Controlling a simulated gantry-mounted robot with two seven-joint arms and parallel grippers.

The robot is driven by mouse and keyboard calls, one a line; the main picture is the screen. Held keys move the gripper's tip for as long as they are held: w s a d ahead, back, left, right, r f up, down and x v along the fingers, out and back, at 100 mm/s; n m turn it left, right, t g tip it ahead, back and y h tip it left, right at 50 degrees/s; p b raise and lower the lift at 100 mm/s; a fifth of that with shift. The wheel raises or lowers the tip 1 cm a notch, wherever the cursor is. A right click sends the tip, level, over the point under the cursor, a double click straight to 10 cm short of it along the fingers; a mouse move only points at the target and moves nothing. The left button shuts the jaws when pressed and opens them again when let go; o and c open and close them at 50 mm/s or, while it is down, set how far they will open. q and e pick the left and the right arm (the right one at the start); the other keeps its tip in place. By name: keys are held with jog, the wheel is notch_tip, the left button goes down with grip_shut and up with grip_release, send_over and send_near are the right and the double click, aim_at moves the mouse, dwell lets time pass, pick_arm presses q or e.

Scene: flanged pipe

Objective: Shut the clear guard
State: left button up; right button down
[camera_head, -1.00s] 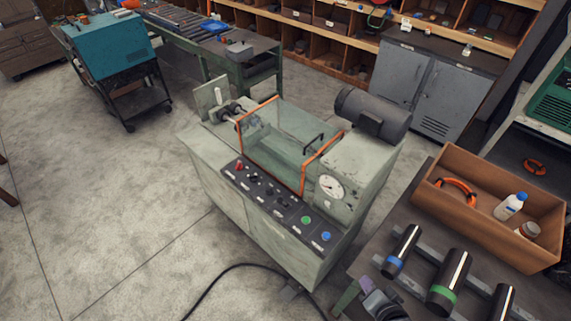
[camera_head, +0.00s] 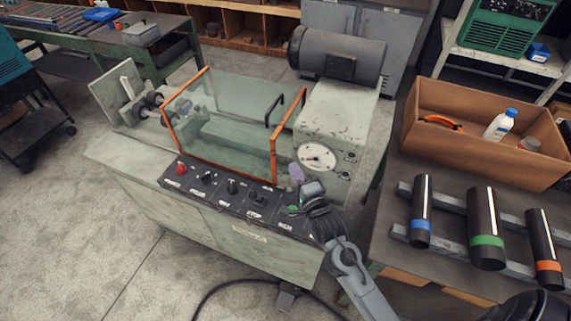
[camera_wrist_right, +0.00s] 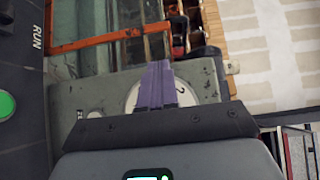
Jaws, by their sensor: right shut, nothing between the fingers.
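The clear guard (camera_head: 225,120) is a see-through panel with orange edging on the pale green machine (camera_head: 330,125). A black handle (camera_head: 285,106) shows near its right end. In the right wrist view, an orange edge bar (camera_wrist_right: 95,41) of the guard crosses the upper left. My right gripper (camera_head: 296,173) has purple fingers, pressed together and empty. It is in front of the machine, by the round gauge (camera_head: 316,157) and to the right of the guard, apart from the handle. The fingers (camera_wrist_right: 159,72) overlap the gauge (camera_wrist_right: 201,84) in the wrist view. My left gripper is not in view.
A black control panel (camera_head: 215,186) with knobs lies along the machine's front. A dark motor (camera_head: 338,55) sits behind the gauge housing. A table at right holds a wooden box (camera_head: 480,164) and banded cylinders (camera_head: 486,220). Open floor (camera_head: 60,210) lies to the left.

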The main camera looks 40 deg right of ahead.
jog(key=x, duration=0.9)
jog(key=shift+w, duration=0.45)
